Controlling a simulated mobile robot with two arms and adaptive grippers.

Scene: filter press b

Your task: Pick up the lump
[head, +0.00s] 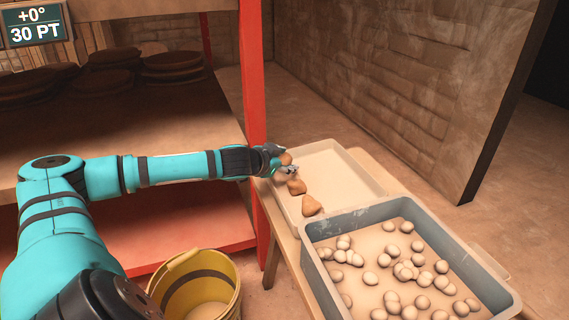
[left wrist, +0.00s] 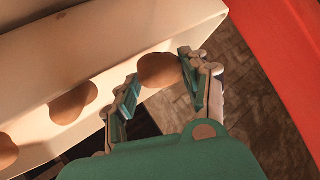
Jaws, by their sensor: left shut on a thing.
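A brown lump (left wrist: 160,70) sits between the two fingers of my left gripper (head: 284,168), which is shut on it. In the head view this lump (head: 285,158) is partly hidden by the fingers, at the left edge of a pale tray (head: 338,165). Two more brown lumps lie in a row nearer, a middle lump (head: 296,187) and a near lump (head: 311,206). The left wrist view shows them as well, one (left wrist: 73,103) beside the tray wall and one (left wrist: 8,150) cut by the frame edge. My right gripper is not in view.
A grey bin (head: 328,278) with many pale balls stands nearer on the same wooden stand. A yellow bucket (head: 168,284) is on the floor below my left arm. A red post (head: 252,75) of a shelf rack stands close behind the gripper. The tray's right part is empty.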

